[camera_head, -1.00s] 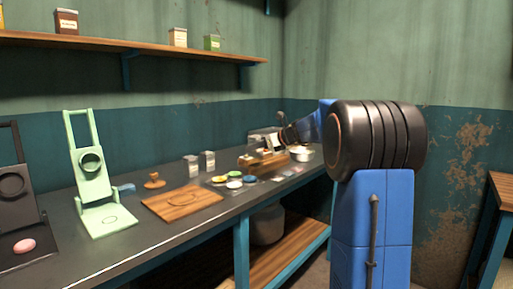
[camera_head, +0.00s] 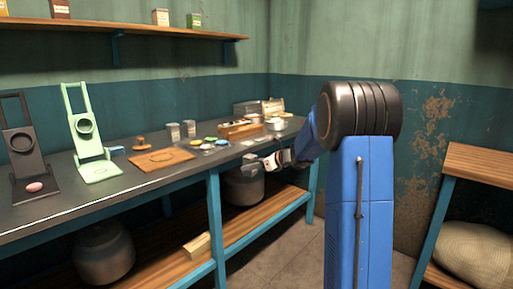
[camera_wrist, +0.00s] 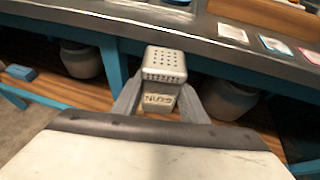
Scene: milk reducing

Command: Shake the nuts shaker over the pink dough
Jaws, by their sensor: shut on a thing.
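My gripper (camera_wrist: 160,100) is shut on the nuts shaker (camera_wrist: 163,66), a grey box with a holed top and the label "NUTS" in the wrist view. In the head view my gripper (camera_head: 262,165) holds the shaker (camera_head: 250,160) in front of the counter's front edge, near its right part. The pink dough (camera_head: 35,187) lies on the base of the black press (camera_head: 22,140) at the far left of the counter, well away from the shaker. The dough is not in the wrist view.
A green press (camera_head: 88,140), a wooden board (camera_head: 162,159), two grey shakers (camera_head: 181,131) and several coloured lids (camera_head: 210,143) stand on the counter (camera_head: 115,190). Metal pots (camera_head: 103,252) sit on the shelf below. The floor to the right is clear.

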